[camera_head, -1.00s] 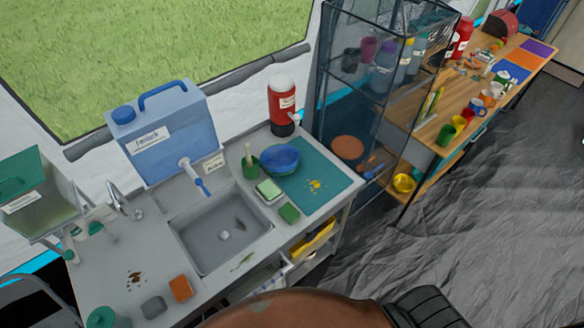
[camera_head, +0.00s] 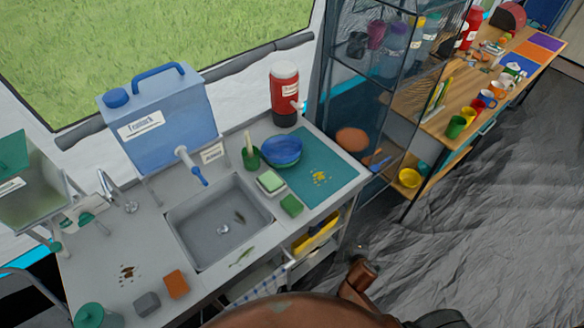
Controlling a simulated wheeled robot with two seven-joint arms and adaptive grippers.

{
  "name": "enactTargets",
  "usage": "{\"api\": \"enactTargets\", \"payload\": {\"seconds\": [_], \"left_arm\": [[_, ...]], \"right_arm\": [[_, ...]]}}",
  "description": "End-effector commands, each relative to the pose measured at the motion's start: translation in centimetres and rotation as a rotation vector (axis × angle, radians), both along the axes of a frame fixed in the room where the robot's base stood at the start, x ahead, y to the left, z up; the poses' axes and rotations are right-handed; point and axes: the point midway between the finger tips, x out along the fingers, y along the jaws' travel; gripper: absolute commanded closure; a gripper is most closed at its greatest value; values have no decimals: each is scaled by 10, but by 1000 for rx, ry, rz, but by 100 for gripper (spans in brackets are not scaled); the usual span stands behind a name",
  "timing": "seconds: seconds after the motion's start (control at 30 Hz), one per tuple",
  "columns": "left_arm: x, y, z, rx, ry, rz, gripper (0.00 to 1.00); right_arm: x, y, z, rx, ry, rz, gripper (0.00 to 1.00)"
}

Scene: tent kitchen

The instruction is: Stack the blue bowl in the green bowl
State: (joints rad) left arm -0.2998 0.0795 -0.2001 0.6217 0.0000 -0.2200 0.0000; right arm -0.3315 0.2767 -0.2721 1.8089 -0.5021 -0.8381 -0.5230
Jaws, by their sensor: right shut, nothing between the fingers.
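The blue bowl (camera_head: 281,151) sits upright on the left back part of the teal mat, on the counter right of the sink. A small green shape (camera_head: 422,167) shows by a yellow bowl (camera_head: 409,178) on the low shelf, too small to name. My right gripper (camera_head: 362,271) shows only as a brown end at the bottom, shut and empty, in front of the counter and well away from the blue bowl. My left gripper is out of view.
A green cup with a brush (camera_head: 250,157), a sponge (camera_head: 270,182) and a green block (camera_head: 291,205) stand near the blue bowl. A red dispenser (camera_head: 284,95) stands behind it.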

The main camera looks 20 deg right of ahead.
Motion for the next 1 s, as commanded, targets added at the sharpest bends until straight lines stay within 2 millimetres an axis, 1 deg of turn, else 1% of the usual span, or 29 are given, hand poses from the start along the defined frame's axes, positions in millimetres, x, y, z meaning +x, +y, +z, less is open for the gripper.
{"api": "enactTargets", "payload": {"seconds": [0.03,0.17,0.2,0.27,0.3,0.37,0.4,0.47,0.5,0.57,0.63,0.7,0.8,0.9,1.0], "left_arm": [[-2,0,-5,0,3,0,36],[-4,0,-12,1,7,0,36],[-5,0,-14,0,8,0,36],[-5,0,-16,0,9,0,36],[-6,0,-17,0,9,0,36],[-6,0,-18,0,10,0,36],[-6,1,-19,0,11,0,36],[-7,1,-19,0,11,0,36],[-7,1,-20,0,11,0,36],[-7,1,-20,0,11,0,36],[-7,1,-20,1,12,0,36],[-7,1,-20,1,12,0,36],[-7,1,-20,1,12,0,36],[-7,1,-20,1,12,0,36],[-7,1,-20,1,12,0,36]], "right_arm": [[8,0,21,-36,-26,20,100],[27,1,81,-165,-92,89,100],[34,2,102,-222,-115,125,100],[46,7,130,-323,-148,188,100],[54,11,149,-401,-168,238,100],[67,20,172,-525,-195,320,100],[76,28,186,-612,-211,377,100],[89,41,204,-746,-232,464,100],[97,51,214,-837,-244,522,100],[108,68,227,-980,-258,613,100],[119,89,237,-1146,-272,717,100],[127,111,242,-1309,-280,816,100],[136,138,244,-1516,-284,936,100],[140,154,242,-1632,-285,1003,100],[147,159,242,-1668,-286,1020,100]]}}
